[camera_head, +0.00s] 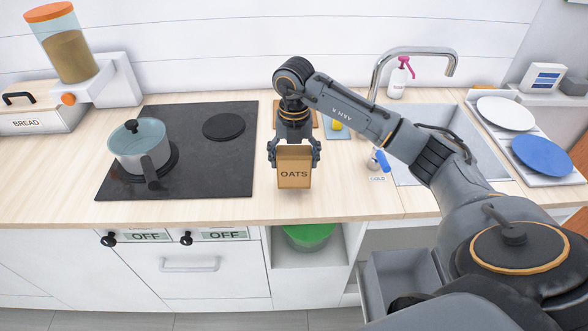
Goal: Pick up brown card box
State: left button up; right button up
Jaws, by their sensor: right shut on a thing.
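The brown card box (294,175), marked OATS, is upright near the middle of the counter, just right of the stove. My right gripper (294,152) comes down from above and is shut on the box, with a finger at its left and right sides. Its arm reaches in from the right. I cannot tell whether the bottom of the box touches the counter. My left gripper is not in view.
A black stove (215,170) with a lidded pot (140,150) is on the left. A sink (405,172) and a drying rack with plates (541,156) are on the right. A drawer (400,275) stands open below the counter. The counter strip (200,212) in front is clear.

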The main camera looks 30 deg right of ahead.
pick_arm(q)
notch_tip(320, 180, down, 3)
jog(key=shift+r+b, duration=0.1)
jog(key=shift+b, duration=0.85)
pick_arm(e)
jog(key=s+a+r, duration=0.4)
jog(key=s+r, duration=0.6)
jog(key=s, duration=0.3)
jog(key=shift+s+a+r, duration=0.2)
